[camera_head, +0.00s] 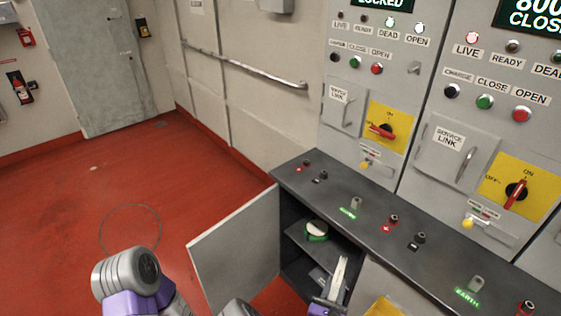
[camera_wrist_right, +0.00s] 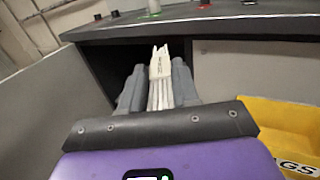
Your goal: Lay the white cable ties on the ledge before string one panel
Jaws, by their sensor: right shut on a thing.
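The white cable ties (camera_wrist_right: 160,72) are a bundle of thin strips between the fingers of my right gripper (camera_wrist_right: 157,85), which is shut on them. They also show upright in the head view (camera_head: 340,272), in front of the open cupboard and below the dark ledge (camera_head: 385,226). My right gripper (camera_head: 330,303) is at the bottom edge there, partly cut off. The ledge runs along the foot of the grey panels. I cannot read which panel (camera_head: 365,90) is string one. My left gripper is not in view.
The cupboard door (camera_head: 238,252) stands open to the left. A green-and-white roll (camera_head: 316,231) lies on the shelf inside. Terminals and lit green labels (camera_head: 348,212) stand on the ledge, with bare stretches between. A yellow bin (camera_wrist_right: 285,125) is at right in the wrist view.

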